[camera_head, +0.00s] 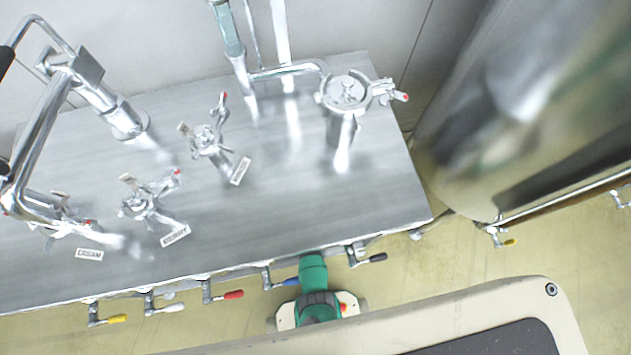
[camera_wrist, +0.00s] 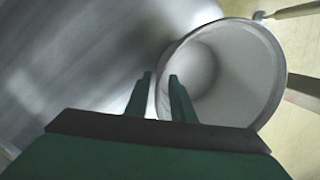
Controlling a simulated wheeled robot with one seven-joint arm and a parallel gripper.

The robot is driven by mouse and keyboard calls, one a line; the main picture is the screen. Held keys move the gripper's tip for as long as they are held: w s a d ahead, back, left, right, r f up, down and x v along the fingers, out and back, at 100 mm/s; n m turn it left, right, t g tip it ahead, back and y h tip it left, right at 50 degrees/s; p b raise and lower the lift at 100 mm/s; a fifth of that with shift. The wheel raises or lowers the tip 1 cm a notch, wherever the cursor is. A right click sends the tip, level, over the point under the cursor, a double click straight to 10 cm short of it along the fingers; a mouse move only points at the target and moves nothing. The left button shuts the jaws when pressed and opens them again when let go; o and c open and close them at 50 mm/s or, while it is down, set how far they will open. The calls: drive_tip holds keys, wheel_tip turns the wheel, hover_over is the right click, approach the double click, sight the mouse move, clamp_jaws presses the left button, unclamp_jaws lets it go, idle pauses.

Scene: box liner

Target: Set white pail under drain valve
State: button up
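The white pail (camera_wrist: 262,65) shows in the wrist view, its open mouth facing the camera, right of centre. In the wrist view, my green gripper (camera_wrist: 160,77) has its two fingers apart at the pail's left rim. The left finger appears outside the wall and the right finger over the mouth, with a gap around the rim. I cannot tell whether they touch it. The pail does not show in the head view. A valve with a yellow handle (camera_head: 508,242) sits low at the steel tank (camera_head: 500,130). I cannot tell which valve is the drain valve.
A steel table (camera_head: 290,190) carries pipes and labelled valves. Several valves with coloured handles, such as a red one (camera_head: 232,295), stick out along its front edge. Yellowish floor (camera_head: 465,265) is clear below the tank.

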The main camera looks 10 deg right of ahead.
drive_tip(key=shift+r, duration=0.1)
wheel_tip(320, 180, up, 12)
drive_tip(key=a, duration=0.2)
drive_tip(key=shift+s+f, duration=0.2)
drive_tip(key=shift+s, duration=0.05)
idle(0.6)
